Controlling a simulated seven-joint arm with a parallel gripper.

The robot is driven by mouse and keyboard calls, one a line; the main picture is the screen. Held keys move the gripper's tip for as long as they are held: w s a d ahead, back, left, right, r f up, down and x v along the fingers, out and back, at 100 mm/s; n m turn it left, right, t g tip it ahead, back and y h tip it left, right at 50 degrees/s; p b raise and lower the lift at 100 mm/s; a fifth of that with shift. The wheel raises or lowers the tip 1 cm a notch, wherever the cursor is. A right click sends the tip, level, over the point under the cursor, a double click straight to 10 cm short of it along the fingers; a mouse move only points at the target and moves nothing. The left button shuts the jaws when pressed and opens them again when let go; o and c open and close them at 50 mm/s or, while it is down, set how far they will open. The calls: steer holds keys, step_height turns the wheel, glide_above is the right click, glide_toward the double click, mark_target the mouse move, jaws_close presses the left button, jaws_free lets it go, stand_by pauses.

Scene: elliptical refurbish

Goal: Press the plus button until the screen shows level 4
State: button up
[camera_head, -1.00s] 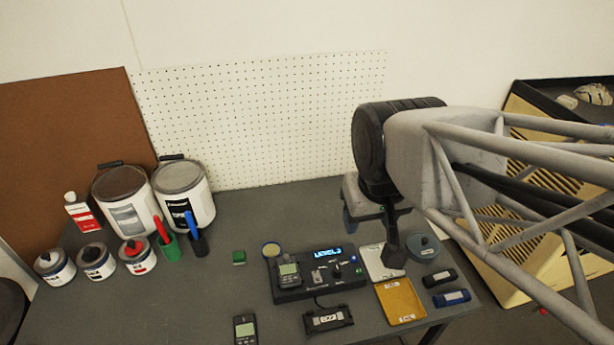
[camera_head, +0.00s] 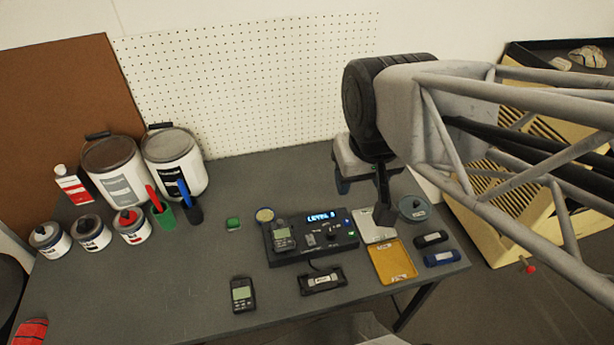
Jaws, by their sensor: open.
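A black control box (camera_head: 313,242) sits on the grey table. Its lit blue screen (camera_head: 322,216) seems to read level 3, though the digit is blurred. The box top carries a handheld meter, a light switch-like part and small knobs or buttons; I cannot make out which is the plus button. My gripper (camera_head: 363,201) is open and empty, to the right of the box's back edge. One dark finger hangs over the white tray; the other is further left and back. It appears apart from the box.
A yellow tray (camera_head: 391,262), a white tray (camera_head: 373,227), a round teal container (camera_head: 413,208) and two dark cylinders lie right of the box. A black case (camera_head: 321,280) and a meter (camera_head: 242,294) lie in front. Paint cans (camera_head: 176,162) stand at left.

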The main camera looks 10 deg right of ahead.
steer(key=shift+c, duration=0.4)
jaws_close()
stand_by(1.2)
